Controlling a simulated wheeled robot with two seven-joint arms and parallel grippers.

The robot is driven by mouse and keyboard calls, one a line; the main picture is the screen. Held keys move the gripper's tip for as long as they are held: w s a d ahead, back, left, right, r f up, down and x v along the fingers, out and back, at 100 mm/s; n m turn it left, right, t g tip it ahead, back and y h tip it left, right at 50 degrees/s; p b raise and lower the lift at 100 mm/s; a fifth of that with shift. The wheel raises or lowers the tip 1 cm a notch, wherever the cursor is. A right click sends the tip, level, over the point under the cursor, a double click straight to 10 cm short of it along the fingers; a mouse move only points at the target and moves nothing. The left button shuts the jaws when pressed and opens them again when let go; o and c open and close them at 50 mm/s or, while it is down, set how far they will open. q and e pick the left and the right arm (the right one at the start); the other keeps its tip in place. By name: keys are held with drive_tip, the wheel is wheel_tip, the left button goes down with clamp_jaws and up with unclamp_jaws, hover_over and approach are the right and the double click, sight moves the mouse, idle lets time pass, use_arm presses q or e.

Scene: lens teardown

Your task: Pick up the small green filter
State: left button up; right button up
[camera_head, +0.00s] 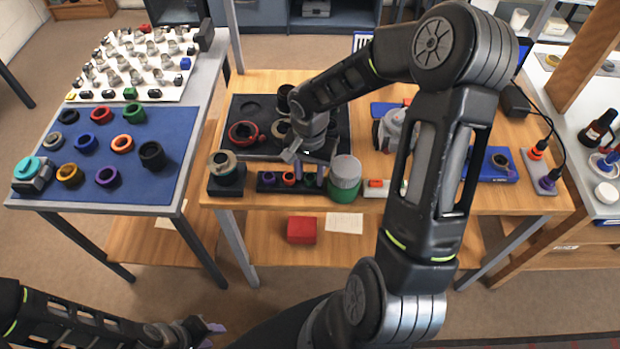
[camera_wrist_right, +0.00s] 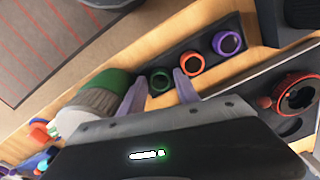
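The small green filter (camera_wrist_right: 159,80) is a dark green ring in the right wrist view, standing in a black tray (camera_wrist_right: 206,68) beside an orange-red ring (camera_wrist_right: 191,64) and a purple ring (camera_wrist_right: 228,43). My right gripper (camera_wrist_right: 161,84) is open, its two purple fingers on either side of the green filter; I cannot tell whether they touch it. In the head view my right gripper (camera_head: 308,166) is over the right part of the tray (camera_head: 279,187) and hides the green filter. My left gripper (camera_head: 212,330) is low at the bottom left, away from the table, its opening unclear.
A grey-white jar with a green base (camera_head: 345,176) stands close to the right of my right gripper. A black block with a lens part (camera_head: 226,181) stands left of the tray. Behind is a dark mat with a red ring (camera_head: 244,133). A blue mat (camera_head: 122,190) holds larger coloured rings.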

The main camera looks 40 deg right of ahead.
sight(309, 177)
drive_tip(key=shift+c, duration=0.6)
clamp_jaws()
drive_tip(key=shift+r, duration=0.15)
wheel_tip(309, 177, up, 10)
drive_tip(key=b, duration=0.1)
idle(0.6)
